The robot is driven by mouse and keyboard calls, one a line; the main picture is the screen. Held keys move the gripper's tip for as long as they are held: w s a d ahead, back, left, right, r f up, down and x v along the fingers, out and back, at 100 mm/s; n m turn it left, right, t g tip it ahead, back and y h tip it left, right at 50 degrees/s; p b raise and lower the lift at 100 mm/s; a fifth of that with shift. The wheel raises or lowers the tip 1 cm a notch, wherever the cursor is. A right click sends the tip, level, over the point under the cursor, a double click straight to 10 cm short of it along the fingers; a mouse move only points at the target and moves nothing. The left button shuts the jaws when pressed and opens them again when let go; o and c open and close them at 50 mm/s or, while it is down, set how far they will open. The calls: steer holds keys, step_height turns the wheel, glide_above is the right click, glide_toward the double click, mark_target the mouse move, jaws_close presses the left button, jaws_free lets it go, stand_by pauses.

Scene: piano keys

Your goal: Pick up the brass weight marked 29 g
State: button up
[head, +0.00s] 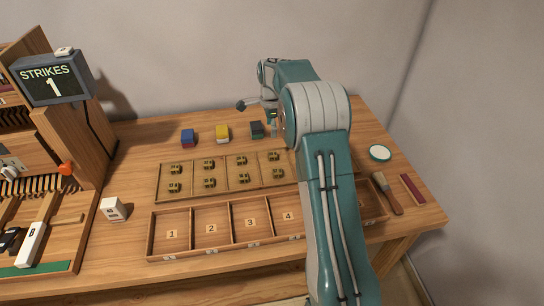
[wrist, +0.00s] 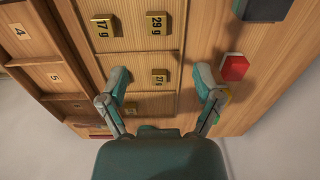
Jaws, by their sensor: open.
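The brass weight marked 29 g (wrist: 156,22) sits in the wooden weight tray (wrist: 135,58), near the top of the wrist view. A weight marked 17 g (wrist: 104,27) is left of it. My gripper (wrist: 162,72) is open and empty.
A numbered compartment box (head: 190,257) stands in front of the tray. Blue, yellow and dark green blocks (head: 222,134) stand behind it. A red block (wrist: 234,67) is close to the right finger. A brush (head: 390,195) and round dish (head: 380,153) lie right.

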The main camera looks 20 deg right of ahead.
mark_target(272, 154)
step_height(272, 154, down, 7)
steer(key=shift+r, duration=0.1)
steer(key=f, duration=0.4)
steer(key=shift+s+d+f, duration=0.15)
steer(key=shift+s+f, duration=0.1)
steer(key=shift+f, duration=0.1)
steer(key=c, duration=1)
